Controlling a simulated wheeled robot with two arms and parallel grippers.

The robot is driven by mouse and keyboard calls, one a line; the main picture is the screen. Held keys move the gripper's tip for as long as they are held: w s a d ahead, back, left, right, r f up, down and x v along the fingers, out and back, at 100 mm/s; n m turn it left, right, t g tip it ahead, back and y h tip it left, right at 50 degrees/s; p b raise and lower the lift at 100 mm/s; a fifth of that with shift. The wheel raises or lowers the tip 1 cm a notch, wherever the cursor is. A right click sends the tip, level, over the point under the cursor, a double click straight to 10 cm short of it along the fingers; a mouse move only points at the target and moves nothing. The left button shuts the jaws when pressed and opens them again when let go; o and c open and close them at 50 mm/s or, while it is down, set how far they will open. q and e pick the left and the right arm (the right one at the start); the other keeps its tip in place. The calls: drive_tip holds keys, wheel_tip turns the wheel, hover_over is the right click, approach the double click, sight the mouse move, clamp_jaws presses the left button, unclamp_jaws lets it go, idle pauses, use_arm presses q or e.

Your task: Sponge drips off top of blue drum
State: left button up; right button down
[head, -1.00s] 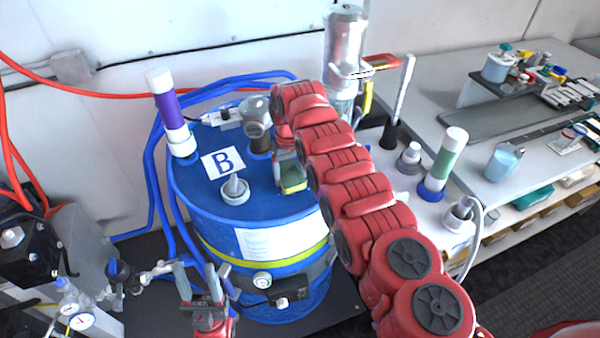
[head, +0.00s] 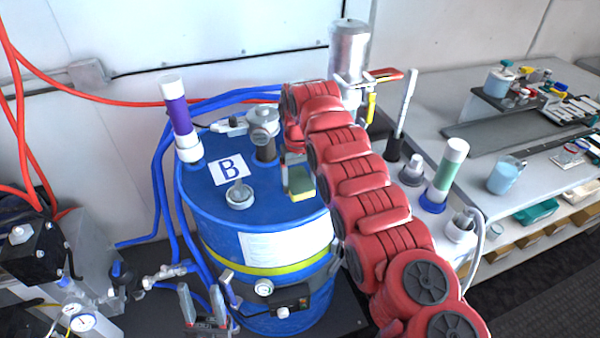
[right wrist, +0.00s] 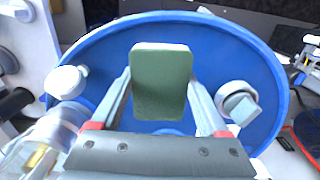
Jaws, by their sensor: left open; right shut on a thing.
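The blue drum (head: 215,205) stands at centre-left in the head view, with a white "B" label on its top. Its top (right wrist: 210,35) fills much of the right wrist view. My right gripper (head: 292,172) is shut on a sponge (head: 301,185), yellow with a green side, over the right part of the drum top. In the right wrist view the sponge's green face (right wrist: 161,80) shows between the fingers. I cannot tell if it touches the top, and no drips can be made out. My left gripper (head: 205,295) is open and empty, low in front of the drum.
A purple-banded tube (head: 177,115) and a grey cap (head: 239,195) stand on the drum top, with a grey valve fitting (head: 263,130) behind.

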drive_tip(key=shift+s+r, duration=0.1)
drive_tip(key=shift+r, duration=1.5)
